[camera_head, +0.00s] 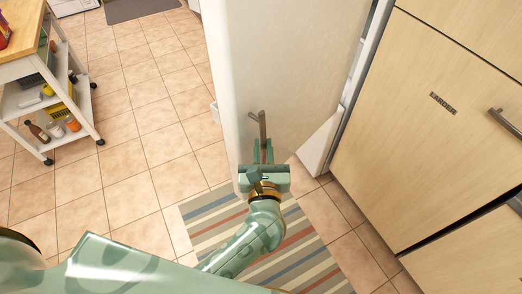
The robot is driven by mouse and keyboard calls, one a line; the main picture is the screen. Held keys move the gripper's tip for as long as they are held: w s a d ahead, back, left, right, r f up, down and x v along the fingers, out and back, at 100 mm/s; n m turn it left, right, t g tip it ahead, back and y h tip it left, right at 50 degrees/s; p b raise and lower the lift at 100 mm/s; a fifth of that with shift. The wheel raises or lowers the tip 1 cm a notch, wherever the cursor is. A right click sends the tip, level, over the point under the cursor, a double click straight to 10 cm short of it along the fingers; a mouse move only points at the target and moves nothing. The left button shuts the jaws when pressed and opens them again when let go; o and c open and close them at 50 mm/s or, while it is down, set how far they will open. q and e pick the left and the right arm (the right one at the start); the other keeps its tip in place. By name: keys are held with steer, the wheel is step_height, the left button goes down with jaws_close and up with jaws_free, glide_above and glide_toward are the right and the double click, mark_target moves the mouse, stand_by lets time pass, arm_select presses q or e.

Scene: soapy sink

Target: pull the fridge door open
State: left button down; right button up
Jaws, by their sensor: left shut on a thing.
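The white fridge door (297,60) stands upright in the upper middle of the head view. A slim grey-brown handle (262,124) sticks out near its lower part. My left gripper (263,152) reaches up from below and is shut on the handle; its jaws hide the handle's lower end. I cannot tell how far the door stands from closed. My right gripper is not in view.
Light wood cabinet fronts (420,130) with a metal handle (505,122) stand close on the right. A striped rug (310,262) lies below my arm. A wheeled cart (72,100) with bottles stands at the left. Tiled floor (150,120) between is clear.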

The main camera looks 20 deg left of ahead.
arm_select(q)
steer(key=shift+w+d+r, duration=0.1)
steer(key=shift+w+r, duration=0.05)
steer(key=shift+r, duration=0.2)
steer(key=c, duration=1.6)
jaws_free()
steer(key=shift+o, duration=1)
steer(key=shift+w+d+f, duration=0.2)
steer(key=shift+w+f, duration=0.05)
steer(key=shift+w, duration=0.1)
steer(key=v, duration=0.7)
steer(key=shift+s, duration=0.3)
steer(key=shift+r, duration=0.1)
